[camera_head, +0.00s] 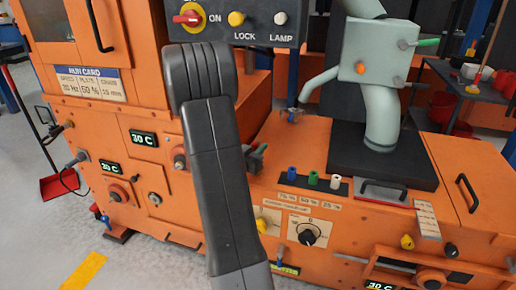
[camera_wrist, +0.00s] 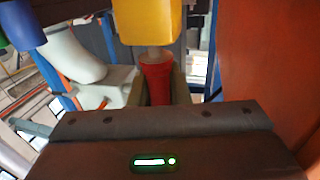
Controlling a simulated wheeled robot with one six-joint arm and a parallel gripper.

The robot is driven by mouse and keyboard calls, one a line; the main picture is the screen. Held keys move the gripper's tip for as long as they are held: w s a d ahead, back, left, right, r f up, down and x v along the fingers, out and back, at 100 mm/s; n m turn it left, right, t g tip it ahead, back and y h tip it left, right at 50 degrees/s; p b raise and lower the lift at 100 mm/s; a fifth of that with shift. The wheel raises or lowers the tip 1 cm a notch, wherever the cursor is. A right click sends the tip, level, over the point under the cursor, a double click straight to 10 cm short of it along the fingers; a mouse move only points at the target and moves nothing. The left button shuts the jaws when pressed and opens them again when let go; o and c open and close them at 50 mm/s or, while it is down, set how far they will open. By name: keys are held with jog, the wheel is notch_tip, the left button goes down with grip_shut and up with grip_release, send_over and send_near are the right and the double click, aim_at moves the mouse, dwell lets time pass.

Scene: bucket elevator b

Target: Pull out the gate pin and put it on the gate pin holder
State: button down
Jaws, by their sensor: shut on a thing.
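My gripper (camera_wrist: 159,92) shows in the wrist view, its dark body across the bottom. It is shut on a red cylindrical handle (camera_wrist: 156,76). A yellow block (camera_wrist: 150,22) sits directly above the handle, with a short pale stem between them. I cannot tell for sure whether the red handle belongs to the gate pin. In the head view my dark arm hides the gripper and what it holds. A blue plug (camera_head: 292,173), a green plug (camera_head: 313,178) and a white plug (camera_head: 335,183) stand on a black strip by percent labels. I cannot identify the gate pin holder.
The orange machine (camera_head: 290,140) fills most of the head view. A control panel (camera_head: 240,22) with a red switch hangs above. A pale green spout (camera_head: 381,118) stands on a black base at right. A dark cart (camera_head: 470,85) with red containers is behind.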

jog(key=shift+f+b, duration=0.5)
jog(key=shift+f, duration=0.2)
jog(key=c, duration=1.3)
grip_release()
jog(key=p+v, duration=0.3)
jog(key=v, duration=1)
jog(key=shift+s+a, duration=0.2)
jog(key=shift+s, duration=0.15)
jog(key=shift+w+d, duration=0.1)
jog(key=b+x, duration=0.3)
jog(key=x, duration=1)
jog(key=shift+w, duration=0.1)
jog(key=shift+w+d, duration=0.2)
jog(key=shift+r, duration=0.2)
jog(key=shift+r, duration=0.1)
